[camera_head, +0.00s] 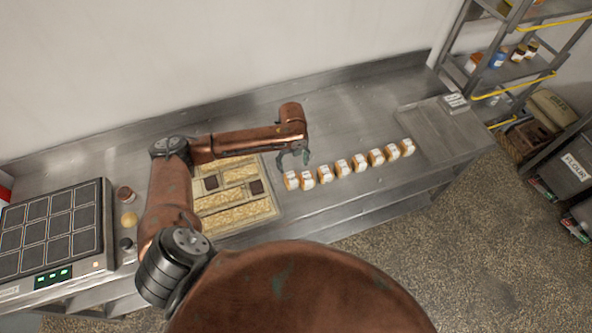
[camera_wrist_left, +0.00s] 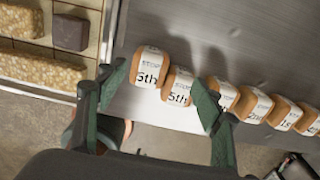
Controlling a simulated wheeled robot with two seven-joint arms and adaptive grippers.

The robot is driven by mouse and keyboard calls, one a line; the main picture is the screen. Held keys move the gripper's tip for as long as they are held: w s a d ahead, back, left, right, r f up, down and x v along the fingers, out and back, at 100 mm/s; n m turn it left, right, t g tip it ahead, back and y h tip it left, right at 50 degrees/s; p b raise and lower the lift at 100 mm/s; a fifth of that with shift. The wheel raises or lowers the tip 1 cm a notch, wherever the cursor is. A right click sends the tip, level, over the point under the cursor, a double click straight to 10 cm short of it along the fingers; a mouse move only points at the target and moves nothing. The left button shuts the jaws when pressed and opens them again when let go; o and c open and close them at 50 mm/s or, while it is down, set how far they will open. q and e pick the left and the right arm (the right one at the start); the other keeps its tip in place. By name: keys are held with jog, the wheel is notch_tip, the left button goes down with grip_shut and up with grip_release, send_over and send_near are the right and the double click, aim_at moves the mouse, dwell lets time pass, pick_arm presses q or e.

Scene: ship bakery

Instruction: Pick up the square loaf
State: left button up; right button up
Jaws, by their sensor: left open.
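Several small brown loaves with white printed paper bands stand in a row on the steel counter; I cannot tell for sure which one is the square loaf. The leftmost loaf (camera_head: 291,181) and its neighbour (camera_head: 308,180) are right below my left gripper (camera_head: 293,157). In the left wrist view, the end loaf (camera_wrist_left: 147,66) and the second loaf (camera_wrist_left: 178,86) both show bands reading "5th". They appear between the open green fingers of my left gripper (camera_wrist_left: 153,82), which is empty and above them. My right gripper is not in view.
A divided tray (camera_head: 281,213) of grain slabs and dark blocks lies left of the row. A panel with dark squares (camera_head: 52,235) is at the far left. The counter behind the loaves (camera_head: 350,115) is clear. A shelf rack (camera_head: 515,70) stands at the right.

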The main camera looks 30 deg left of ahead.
aim_at(290, 173)
pick_arm(q)
jog(key=shift+d+f, duration=0.1)
jog(key=shift+f, duration=0.35)
jog(key=f, duration=0.1)
jog(key=s+a+f+p, duration=0.1)
jog(key=f, duration=0.1)
jog(key=shift+s+a+f, duration=0.1)
jog(key=shift+s+a, duration=0.05)
jog(key=shift+a, duration=0.05)
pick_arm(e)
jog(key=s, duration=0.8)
pick_arm(q)
jog(key=f, duration=0.2)
jog(key=shift+w+f, duration=0.25)
jog(key=shift+f, duration=0.15)
jog(key=shift+s+a+f, duration=0.1)
jog(key=shift+f, duration=0.1)
jog(key=shift+c, duration=0.9)
jog(key=c, duration=0.9)
jog(key=shift+r, duration=0.1)
jog(key=c, duration=0.3)
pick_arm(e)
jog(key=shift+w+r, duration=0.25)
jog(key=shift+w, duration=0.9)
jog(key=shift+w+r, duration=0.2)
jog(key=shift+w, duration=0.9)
